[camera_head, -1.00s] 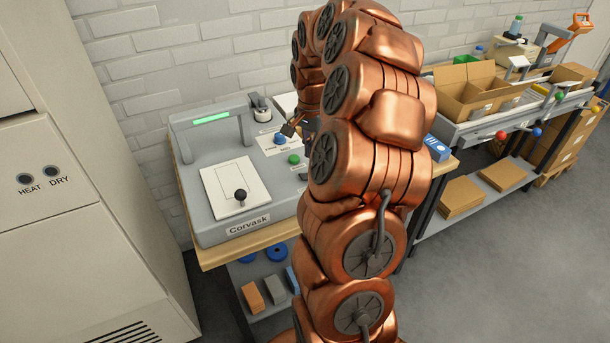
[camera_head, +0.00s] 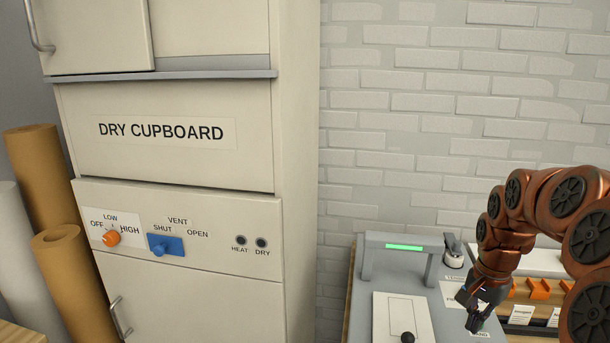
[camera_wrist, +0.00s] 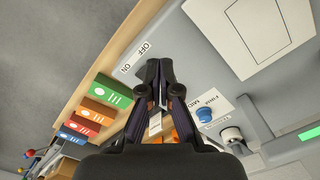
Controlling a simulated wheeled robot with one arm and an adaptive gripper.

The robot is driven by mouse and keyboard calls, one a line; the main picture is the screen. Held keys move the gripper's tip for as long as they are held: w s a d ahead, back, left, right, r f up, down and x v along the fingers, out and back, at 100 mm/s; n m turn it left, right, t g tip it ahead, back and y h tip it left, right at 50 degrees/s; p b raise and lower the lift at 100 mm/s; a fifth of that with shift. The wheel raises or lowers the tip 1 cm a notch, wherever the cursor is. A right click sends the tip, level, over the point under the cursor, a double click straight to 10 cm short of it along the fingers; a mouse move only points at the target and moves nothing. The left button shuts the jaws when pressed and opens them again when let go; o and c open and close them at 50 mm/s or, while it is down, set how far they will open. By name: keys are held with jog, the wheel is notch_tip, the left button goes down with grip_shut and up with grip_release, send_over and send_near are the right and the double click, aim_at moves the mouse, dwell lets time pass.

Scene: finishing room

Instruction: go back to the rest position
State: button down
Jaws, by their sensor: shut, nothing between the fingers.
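My gripper (camera_head: 472,312) is in the lower right of the head view, at the end of my copper arm. It hangs over the right part of a grey machine (camera_head: 362,305) and points down. In the wrist view its dark fingers (camera_wrist: 160,72) are together with nothing between them. Their tips show in front of the machine's grey top, near an OFF/ON label (camera_wrist: 136,58). I cannot tell how far above the surface they are.
The machine has a lit green bar (camera_head: 404,247), a pale plate (camera_head: 390,318) and a blue knob (camera_wrist: 205,114). Coloured boxes (camera_wrist: 112,92) lie beside it. A cream dry cupboard (camera_head: 165,165) stands left, with an orange dial (camera_head: 111,238) and blue vent slider (camera_head: 166,246). Brown rolls (camera_head: 62,260) stand at far left.

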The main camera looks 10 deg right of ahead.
jog(key=s+a+r+n+g, duration=0.1)
jog(key=s+a+n, duration=0.35)
jog(key=a, duration=0.45)
jog(key=s+a+r+n, duration=0.1)
jog(key=s+a+n, duration=0.2)
jog(key=s+a, duration=0.35)
jog(key=s+a+f+n, duration=0.2)
jog(key=s+a+n, duration=0.3)
jog(key=s+a, duration=0.3)
jog(key=s, duration=0.4)
jog(key=shift+s+a+g, duration=0.25)
jog(key=shift+a+g, duration=0.1)
jog(key=shift+g, duration=0.05)
